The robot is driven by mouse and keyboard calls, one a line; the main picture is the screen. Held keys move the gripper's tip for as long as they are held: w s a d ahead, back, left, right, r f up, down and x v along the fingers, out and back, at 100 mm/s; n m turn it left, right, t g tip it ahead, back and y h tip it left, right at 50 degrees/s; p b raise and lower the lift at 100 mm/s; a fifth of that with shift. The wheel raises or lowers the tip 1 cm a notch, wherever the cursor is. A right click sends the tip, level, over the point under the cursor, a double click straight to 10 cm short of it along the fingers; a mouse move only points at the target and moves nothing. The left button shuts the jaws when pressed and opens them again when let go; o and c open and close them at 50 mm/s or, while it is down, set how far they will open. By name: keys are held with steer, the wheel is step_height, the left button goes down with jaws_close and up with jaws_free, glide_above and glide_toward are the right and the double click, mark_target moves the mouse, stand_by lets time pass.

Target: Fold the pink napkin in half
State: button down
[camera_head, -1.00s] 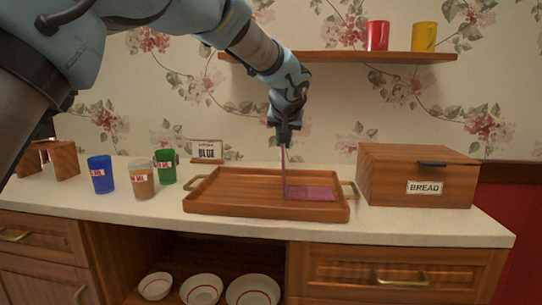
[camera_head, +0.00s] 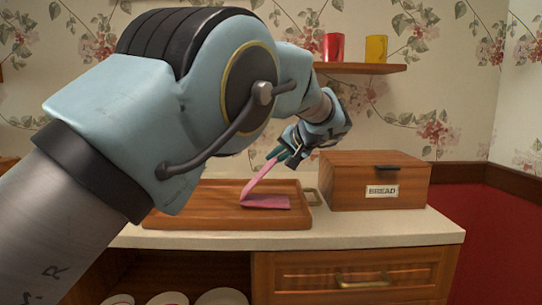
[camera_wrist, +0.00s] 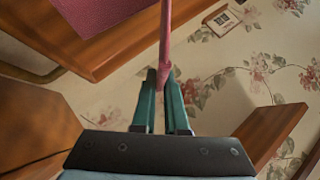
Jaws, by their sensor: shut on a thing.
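The pink napkin (camera_head: 266,202) lies partly flat in the wooden tray (camera_head: 225,223). One part of it is lifted and slants up to the right to my gripper (camera_head: 287,152). My gripper is above the right part of the tray, shut on the raised edge of the napkin. In the wrist view the fingers of my gripper (camera_wrist: 163,95) pinch a narrow upright strip of napkin (camera_wrist: 166,40). The flat part of the napkin (camera_wrist: 95,12) shows at the upper left there. My arm hides the left part of the tray in the head view.
A wooden bread box (camera_head: 372,186) stands right of the tray, close to my gripper. A shelf (camera_head: 365,68) above holds a red cup (camera_head: 333,47) and a yellow cup (camera_head: 376,49). Bowls (camera_head: 222,297) sit in the open cabinet below. The counter (camera_head: 400,226) in front is clear.

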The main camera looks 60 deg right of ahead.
stand_by(0.4)
steer(key=c, duration=1.1)
jaws_free()
steer(key=shift+c, duration=0.2)
steer(key=b+v, duration=0.1)
steer(key=v, duration=0.9)
steer(key=shift+s+r, duration=0.15)
steer(key=shift+s, duration=0.2)
steer(key=shift+a, duration=0.15)
